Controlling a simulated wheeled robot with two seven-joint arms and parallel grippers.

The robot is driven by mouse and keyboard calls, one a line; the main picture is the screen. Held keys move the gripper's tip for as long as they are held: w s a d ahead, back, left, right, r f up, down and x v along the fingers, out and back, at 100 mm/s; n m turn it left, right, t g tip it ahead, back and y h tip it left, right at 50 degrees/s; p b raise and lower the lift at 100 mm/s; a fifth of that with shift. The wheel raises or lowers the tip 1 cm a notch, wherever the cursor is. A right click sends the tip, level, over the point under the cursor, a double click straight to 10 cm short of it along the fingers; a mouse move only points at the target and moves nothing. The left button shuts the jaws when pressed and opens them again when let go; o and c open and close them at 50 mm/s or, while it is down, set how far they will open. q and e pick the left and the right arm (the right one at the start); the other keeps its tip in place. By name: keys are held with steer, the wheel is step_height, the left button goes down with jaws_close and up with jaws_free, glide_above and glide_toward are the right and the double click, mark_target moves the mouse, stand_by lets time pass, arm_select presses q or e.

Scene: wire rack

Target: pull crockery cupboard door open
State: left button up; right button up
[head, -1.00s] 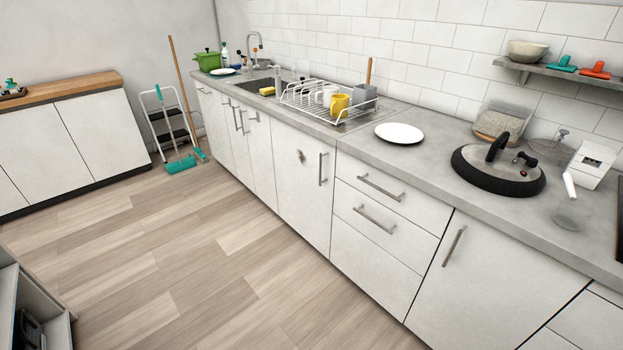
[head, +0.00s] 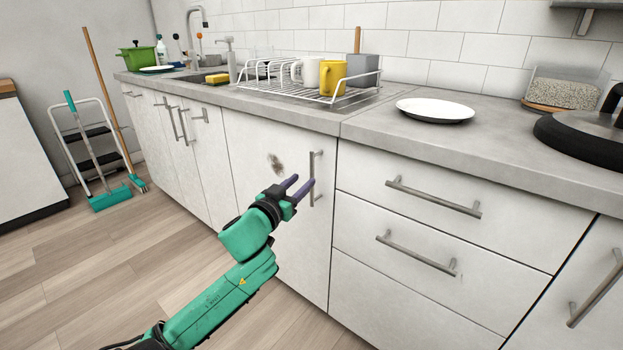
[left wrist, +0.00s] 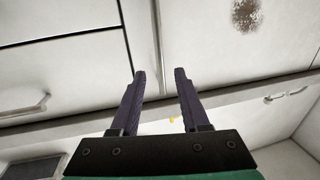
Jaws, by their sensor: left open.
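A white cupboard door (head: 262,200) with a dark smudge is shut below the counter, under the dish rack. Its upright metal bar handle (head: 317,165) is near the door's right edge. My left gripper (head: 303,182) is open, with its purple fingers pointing at the handle. In the left wrist view the bar handle (left wrist: 159,35) lines up with the gap between the open fingertips (left wrist: 160,74). I cannot tell whether the fingers touch the bar. The smudged door also shows in the left wrist view (left wrist: 210,45). My right gripper is not in view.
Drawers with bar handles (head: 432,198) stand right of the door. The counter (head: 370,122) above carries a white plate (head: 435,110) and a dish rack (head: 312,92) with mugs. A step stool (head: 85,150) and broom stand far left. Open floor (head: 150,225) lies before the cupboards.

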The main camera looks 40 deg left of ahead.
mark_target(311, 173)
arm_select(q)
steer(key=b+x, duration=0.1)
steer(key=x, duration=0.6)
steer(key=shift+s, duration=0.1)
jaws_close()
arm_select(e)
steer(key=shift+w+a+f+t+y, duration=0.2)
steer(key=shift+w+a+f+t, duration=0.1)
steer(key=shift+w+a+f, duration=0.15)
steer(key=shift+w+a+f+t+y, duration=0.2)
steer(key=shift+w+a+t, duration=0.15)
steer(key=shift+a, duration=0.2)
